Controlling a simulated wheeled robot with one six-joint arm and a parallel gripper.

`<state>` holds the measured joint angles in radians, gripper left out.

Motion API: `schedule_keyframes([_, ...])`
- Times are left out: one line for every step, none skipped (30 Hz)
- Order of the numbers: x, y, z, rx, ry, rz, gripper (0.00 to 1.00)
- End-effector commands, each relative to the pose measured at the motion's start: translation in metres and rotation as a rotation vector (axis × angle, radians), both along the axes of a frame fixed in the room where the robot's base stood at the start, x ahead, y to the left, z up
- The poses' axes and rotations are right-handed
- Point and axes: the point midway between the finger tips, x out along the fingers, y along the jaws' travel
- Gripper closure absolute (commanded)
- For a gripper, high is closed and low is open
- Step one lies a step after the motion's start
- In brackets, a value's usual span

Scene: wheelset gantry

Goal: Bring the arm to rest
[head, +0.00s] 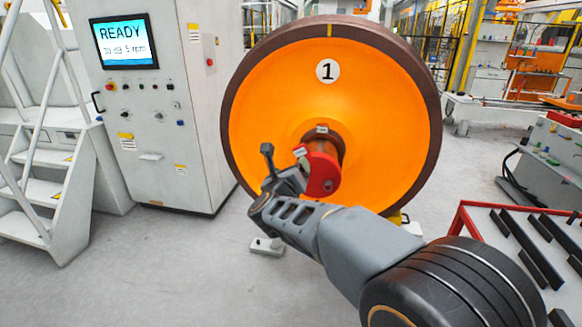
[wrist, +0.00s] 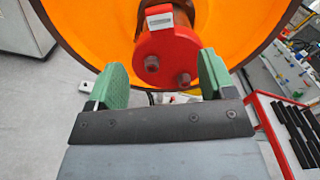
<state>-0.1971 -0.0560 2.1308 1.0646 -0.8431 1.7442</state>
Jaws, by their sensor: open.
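My gripper (head: 283,165) is at the end of my outstretched arm, in front of the orange wheel (head: 270,100) marked "1". In the wrist view my gripper (wrist: 162,80) shows two green finger pads standing wide apart with nothing between them. Beyond the fingers is the red axle-end cap (wrist: 168,58) with dark bolts and a small pale label. The red cap also shows in the head view (head: 322,175), just right of the gripper and partly hidden by it. I cannot tell whether the fingers touch the cap; they look apart from it.
A grey control cabinet (head: 158,110) with a screen reading "READY" stands left, beside white steps (head: 40,180). A red-framed table (head: 470,215) with dark bars is at the right, near my arm. Grey floor (head: 180,265) is clear at the front left.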

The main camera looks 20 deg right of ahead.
Motion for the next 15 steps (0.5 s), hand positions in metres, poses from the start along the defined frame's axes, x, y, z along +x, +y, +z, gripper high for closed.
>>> schedule_keyframes([0.000,0.000,0.000,0.000,0.000,0.000,0.24])
schedule_keyframes([0.000,0.000,0.000,0.000,0.000,0.000,0.24])
schedule_keyframes([0.000,0.000,0.000,-0.003,0.001,0.000,0.24])
schedule_keyframes([0.000,0.000,0.000,-0.009,0.005,0.000,0.24])
schedule_keyframes([0.000,0.000,0.000,-0.019,0.011,0.001,0.24])
schedule_keyframes([0.001,0.001,-0.001,-0.041,0.031,0.009,0.24])
schedule_keyframes([0.002,0.003,-0.003,-0.065,0.055,0.022,0.24])
schedule_keyframes([0.004,0.007,-0.006,-0.097,0.088,0.046,0.24])
schedule_keyframes([0.007,0.014,-0.010,-0.160,0.144,0.097,0.24])
schedule_keyframes([0.010,0.022,-0.016,-0.224,0.198,0.151,0.24])
schedule_keyframes([0.011,0.032,-0.025,-0.300,0.260,0.216,0.24])
schedule_keyframes([0.012,0.046,-0.038,-0.420,0.349,0.323,0.24])
schedule_keyframes([0.010,0.058,-0.048,-0.522,0.414,0.411,0.24])
schedule_keyframes([0.006,0.069,-0.056,-0.632,0.473,0.503,0.24])
schedule_keyframes([-0.004,0.081,-0.065,-0.783,0.546,0.629,0.24])
